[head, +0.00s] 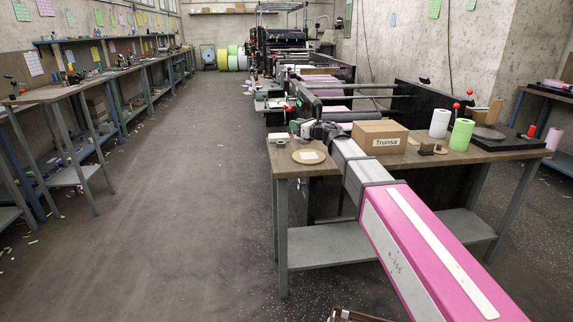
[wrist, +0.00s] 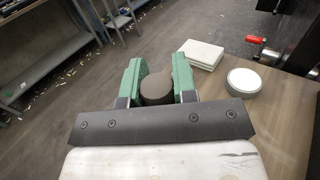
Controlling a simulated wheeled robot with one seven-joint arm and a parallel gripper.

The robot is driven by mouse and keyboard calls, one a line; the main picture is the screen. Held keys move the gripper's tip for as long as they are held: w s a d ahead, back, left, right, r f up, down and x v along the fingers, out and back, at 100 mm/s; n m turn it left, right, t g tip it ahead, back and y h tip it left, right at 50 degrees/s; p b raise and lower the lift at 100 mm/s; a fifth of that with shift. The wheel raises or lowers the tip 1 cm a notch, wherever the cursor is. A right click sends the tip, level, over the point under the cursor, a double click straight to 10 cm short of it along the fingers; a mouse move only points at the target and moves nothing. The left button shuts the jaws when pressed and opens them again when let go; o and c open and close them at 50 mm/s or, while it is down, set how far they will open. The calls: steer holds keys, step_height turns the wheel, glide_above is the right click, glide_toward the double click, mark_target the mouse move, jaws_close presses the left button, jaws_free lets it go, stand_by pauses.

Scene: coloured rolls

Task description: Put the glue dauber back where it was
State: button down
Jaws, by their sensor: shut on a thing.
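My gripper (wrist: 155,85) has green fingers and is shut on a dark brown, round-topped thing, which I take to be the glue dauber (wrist: 155,90). Its lower part is hidden by the fingers and the gripper body. In the head view my gripper (head: 302,128) is at the left end of the wooden workbench (head: 468,156), just above or over its top; the exact height is unclear. The held thing cannot be made out there.
In the wrist view a stack of white squares (wrist: 200,53) and a pale round disc (wrist: 243,80) lie right of my gripper. The bench also bears a cardboard box (head: 380,137), a white roll (head: 440,124) and a green roll (head: 461,135). Open floor (head: 190,200) lies left.

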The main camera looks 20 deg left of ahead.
steer(key=s+a+n+g+y, duration=0.2)
steer(key=s+a+n+g, duration=0.25)
steer(key=s+g, duration=0.45)
steer(key=shift+n+t, duration=0.4)
steer(key=shift+n, duration=0.05)
steer(key=shift+s+d+f, duration=0.1)
steer(key=shift+s+f, duration=0.1)
steer(key=shift+f, duration=1.1)
steer(key=shift+s+d+f, duration=0.1)
steer(key=shift+s+f, duration=0.1)
steer(key=shift+f, duration=1.05)
steer(key=shift+s+d+f, duration=0.1)
steer(key=shift+s+f, duration=0.1)
steer(key=shift+f, duration=1.1)
steer(key=shift+f, duration=0.55)
steer(key=c, duration=0.8)
jaws_free()
